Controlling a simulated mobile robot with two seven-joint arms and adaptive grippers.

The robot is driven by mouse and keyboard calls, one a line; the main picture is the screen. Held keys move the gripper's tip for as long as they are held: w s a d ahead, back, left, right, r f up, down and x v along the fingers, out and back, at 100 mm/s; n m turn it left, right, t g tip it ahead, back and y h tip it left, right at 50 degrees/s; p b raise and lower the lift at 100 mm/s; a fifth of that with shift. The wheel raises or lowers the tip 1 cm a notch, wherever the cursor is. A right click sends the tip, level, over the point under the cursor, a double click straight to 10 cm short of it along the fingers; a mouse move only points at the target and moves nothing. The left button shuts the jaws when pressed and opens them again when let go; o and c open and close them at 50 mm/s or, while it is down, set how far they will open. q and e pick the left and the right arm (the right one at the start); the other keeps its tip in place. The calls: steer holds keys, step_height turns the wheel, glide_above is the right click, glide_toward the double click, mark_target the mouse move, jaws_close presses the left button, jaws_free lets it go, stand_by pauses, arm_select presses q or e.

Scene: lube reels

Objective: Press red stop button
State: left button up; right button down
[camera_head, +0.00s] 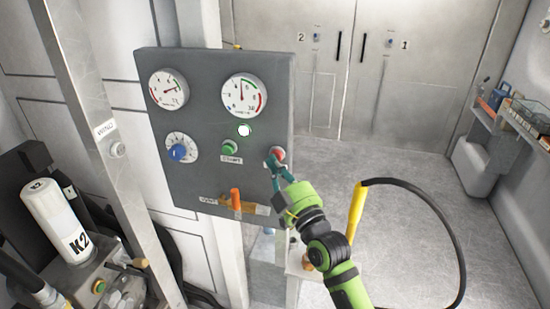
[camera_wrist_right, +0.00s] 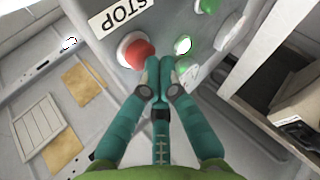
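The red stop button (camera_head: 279,152) is at the right side of the grey control panel (camera_head: 210,118). In the right wrist view the red button (camera_wrist_right: 138,52) sits in a pale collar beside a "STOP" label (camera_wrist_right: 121,14). My right gripper (camera_head: 272,164) is at the button in the head view, partly covering it. In the right wrist view its teal fingers (camera_wrist_right: 166,68) are shut together and empty, with the tips just right of and below the red button. I cannot tell whether they touch it. My left gripper is not in view.
The panel also carries a green start button (camera_head: 229,146), a lit white lamp (camera_head: 244,131), a blue knob (camera_head: 178,152), two gauges and an orange lever (camera_head: 236,199). A yellow-handled hose (camera_head: 355,212) hangs right of my arm.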

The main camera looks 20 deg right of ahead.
steer(key=shift+w+d, duration=0.15)
steer(key=shift+w, duration=0.1)
steer(key=shift+s, duration=0.1)
stand_by(0.5)
steer(key=shift+s+a+p, duration=0.5)
steer(key=shift+s, duration=0.15)
steer(key=s+a, duration=0.1)
steer(key=s+a+p, duration=0.1)
steer(key=s+p, duration=0.1)
steer(key=s, duration=0.1)
steer(key=shift+s+a, duration=0.1)
steer(key=shift+a, duration=0.3)
stand_by(0.5)
